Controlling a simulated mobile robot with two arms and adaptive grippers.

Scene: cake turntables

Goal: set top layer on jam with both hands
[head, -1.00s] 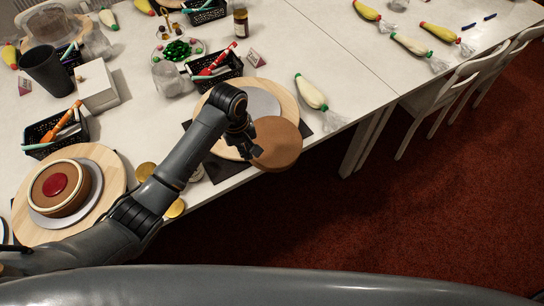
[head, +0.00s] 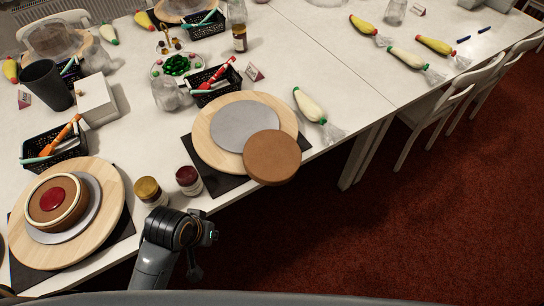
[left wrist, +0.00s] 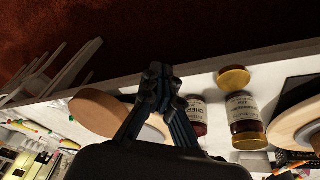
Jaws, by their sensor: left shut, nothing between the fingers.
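The top layer, a plain brown cake disc (head: 272,157), lies off-centre at the front right of the right turntable (head: 211,148), partly over its grey plate (head: 232,121) and past the board's rim. It also shows in the left wrist view (left wrist: 98,112). The red jam (head: 53,195) is a round patch inside a pale ring on the brown base cake (head: 79,211), on the left turntable (head: 112,212). My left gripper (head: 195,272) is shut and empty at the front table edge, apart from both cakes; its closed fingers show in the left wrist view (left wrist: 158,82). My right gripper is not seen.
A yellow-lidded jar (head: 149,191) and a dark red jar (head: 188,180) stand between the turntables near the front edge. A black basket (head: 58,148), a white box (head: 97,101) and a piping bag (head: 310,105) stand or lie around them.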

